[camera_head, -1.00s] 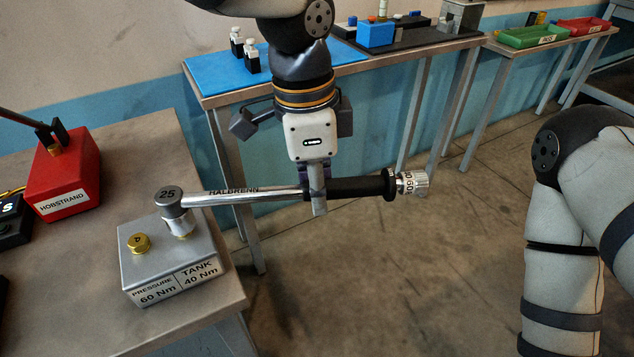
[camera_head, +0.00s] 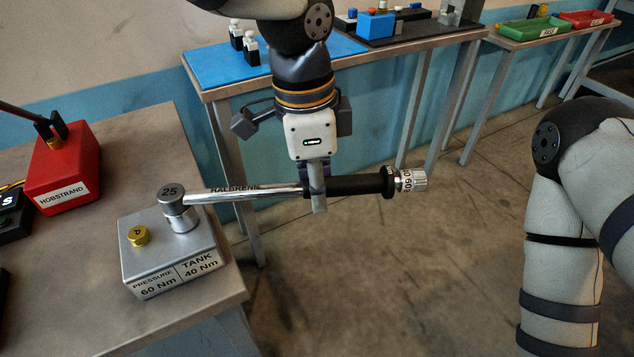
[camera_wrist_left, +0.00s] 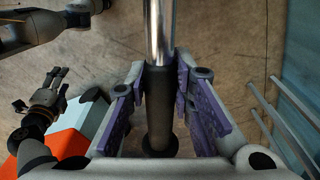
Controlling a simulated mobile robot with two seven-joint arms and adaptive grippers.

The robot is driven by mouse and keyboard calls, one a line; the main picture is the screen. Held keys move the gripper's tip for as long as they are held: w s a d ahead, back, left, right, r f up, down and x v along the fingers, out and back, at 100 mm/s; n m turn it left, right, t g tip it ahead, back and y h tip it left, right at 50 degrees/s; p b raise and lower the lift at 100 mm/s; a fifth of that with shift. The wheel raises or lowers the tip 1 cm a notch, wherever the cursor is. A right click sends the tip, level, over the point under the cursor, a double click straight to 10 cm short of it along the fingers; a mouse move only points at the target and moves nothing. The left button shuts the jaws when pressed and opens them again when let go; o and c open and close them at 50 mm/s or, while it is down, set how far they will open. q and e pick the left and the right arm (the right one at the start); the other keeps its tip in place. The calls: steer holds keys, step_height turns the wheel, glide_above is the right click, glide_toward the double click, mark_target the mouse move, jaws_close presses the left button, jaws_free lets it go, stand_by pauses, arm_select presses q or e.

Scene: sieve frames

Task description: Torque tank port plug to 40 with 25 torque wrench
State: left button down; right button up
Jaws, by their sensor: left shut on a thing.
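The torque wrench (camera_head: 240,194) has a dark head marked 25, a steel shaft, a black grip and a silver end knob. My left gripper (camera_head: 318,190) is shut on its grip, near the shaft; this also shows in the left wrist view (camera_wrist_left: 158,90). The wrench lies about level, its socket (camera_head: 183,220) down over the tank port side of the grey block (camera_head: 150,262). The tank plug is hidden beneath the socket. The block reads PRESSURE 60 Nm and TANK 40 Nm. The brass pressure plug (camera_head: 138,236) is uncovered.
A red HOBSTRAND unit (camera_head: 63,180) and a black display box (camera_head: 14,215) stand left on the workbench (camera_head: 130,135). A blue mat (camera_head: 215,72) lies on the back table. Green (camera_head: 528,33) and red (camera_head: 585,19) trays are further right. Open floor lies under the wrench grip.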

arm_select(q)
steer(key=shift+s, duration=0.15)
steer(key=shift+s+d+m, duration=0.1)
steer(key=shift+s+m, duration=0.4)
steer(key=shift+s, duration=0.2)
steer(key=shift+s, duration=0.25)
steer(key=shift+s+m, duration=0.5)
steer(key=shift+s, duration=0.2)
stand_by(0.4)
steer(key=shift+s+r+m, duration=0.1)
steer(key=shift+s+m, duration=0.4)
steer(key=shift+s, duration=0.4)
